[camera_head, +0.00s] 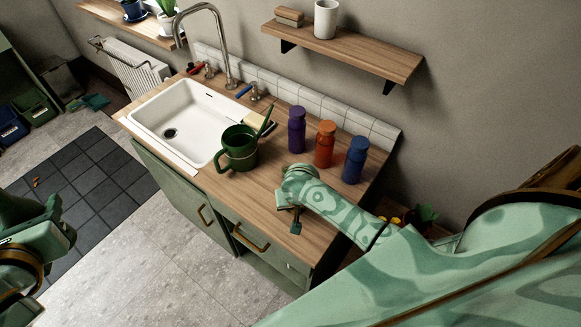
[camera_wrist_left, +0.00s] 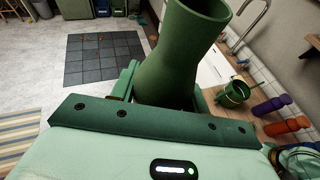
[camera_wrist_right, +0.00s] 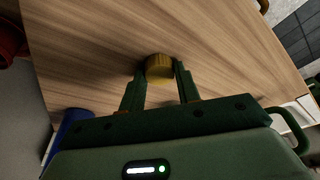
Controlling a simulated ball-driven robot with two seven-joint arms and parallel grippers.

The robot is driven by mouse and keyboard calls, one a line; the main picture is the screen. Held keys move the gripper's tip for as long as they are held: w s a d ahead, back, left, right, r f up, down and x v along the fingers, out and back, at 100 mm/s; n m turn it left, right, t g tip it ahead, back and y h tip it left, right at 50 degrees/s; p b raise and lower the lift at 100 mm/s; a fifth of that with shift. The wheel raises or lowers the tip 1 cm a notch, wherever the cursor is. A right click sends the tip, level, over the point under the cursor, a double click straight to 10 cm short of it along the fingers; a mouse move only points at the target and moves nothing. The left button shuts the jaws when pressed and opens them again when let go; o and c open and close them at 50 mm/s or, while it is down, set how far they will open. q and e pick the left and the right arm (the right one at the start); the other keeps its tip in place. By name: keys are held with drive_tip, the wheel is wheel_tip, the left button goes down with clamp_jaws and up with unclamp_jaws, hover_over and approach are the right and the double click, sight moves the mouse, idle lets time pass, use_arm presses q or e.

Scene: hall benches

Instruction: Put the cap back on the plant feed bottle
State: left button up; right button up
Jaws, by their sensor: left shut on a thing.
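The plant feed bottle looks like the tall green bottle (camera_wrist_left: 182,60) in the left wrist view. In the head view my left gripper (camera_head: 40,238) is at the left edge, away from the counter and over the floor. A yellow cap (camera_wrist_right: 160,68) is between the fingertips of my right gripper (camera_wrist_right: 160,78), above or on the wooden counter. Whether the fingers press on it is unclear. In the head view the right gripper (camera_head: 296,212) is at the counter's front, and the cap is hidden.
A green mug (camera_head: 238,148) with a tool in it stands beside the white sink (camera_head: 190,143). Purple (camera_head: 297,130), orange (camera_head: 325,145) and blue (camera_head: 355,160) bottles stand along the back. Wood is bare between the mug and my right gripper. A shelf (camera_head: 350,50) hangs above.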

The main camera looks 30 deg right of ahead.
sight(4, 213)
use_arm(q)
drive_tip(key=shift+r, duration=0.15)
use_arm(e)
drive_tip(key=shift+r, duration=0.1)
